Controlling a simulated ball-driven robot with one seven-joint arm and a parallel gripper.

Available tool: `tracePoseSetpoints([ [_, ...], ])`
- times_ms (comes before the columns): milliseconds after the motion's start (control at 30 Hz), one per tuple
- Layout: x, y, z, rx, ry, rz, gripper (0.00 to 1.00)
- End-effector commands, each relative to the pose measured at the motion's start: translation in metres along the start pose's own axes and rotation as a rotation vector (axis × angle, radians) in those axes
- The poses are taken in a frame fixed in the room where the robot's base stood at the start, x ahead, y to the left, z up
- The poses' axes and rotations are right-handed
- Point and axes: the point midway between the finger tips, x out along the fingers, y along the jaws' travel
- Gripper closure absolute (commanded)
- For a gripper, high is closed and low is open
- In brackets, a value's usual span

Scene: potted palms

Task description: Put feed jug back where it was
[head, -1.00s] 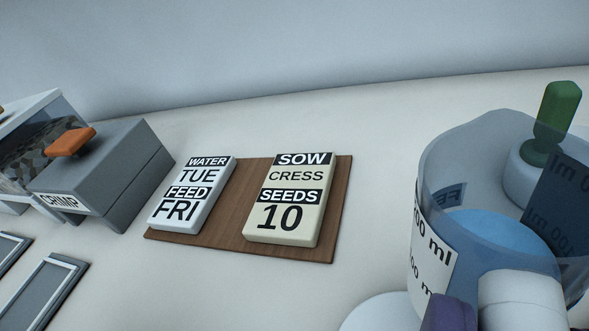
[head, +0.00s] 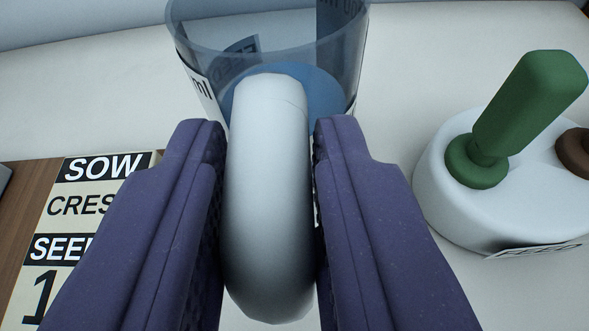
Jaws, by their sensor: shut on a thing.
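The feed jug (head: 190,42) is a clear, blue-tinted measuring jug with a printed ml scale and blue liquid inside. It is at the top centre of the head view, and its thick white handle (head: 268,190) points towards me. My gripper (head: 270,150) has purple fingers on both sides of the handle and is shut on it. The jug's base is hidden behind the handle and fingers, so I cannot tell whether it touches the table.
A white round holder (head: 440,200) with a green-handled tool (head: 530,105) and a brown part stands close on the right. A wooden board (head: 22,215) with a SOW CRESS card (head: 85,205) lies on the left. Pale table (head: 85,75) is clear behind.

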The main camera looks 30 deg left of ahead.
Motion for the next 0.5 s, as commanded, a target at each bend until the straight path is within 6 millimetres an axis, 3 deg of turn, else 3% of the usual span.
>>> tracePoseSetpoints([
  [133,0.009,0.002,0.025,0.000,-0.002,0.000,1.00],
  [467,0.009,0.003,0.026,0.000,0.000,0.000,1.00],
  [500,0.009,0.003,0.025,0.000,-0.001,0.000,0.66],
])
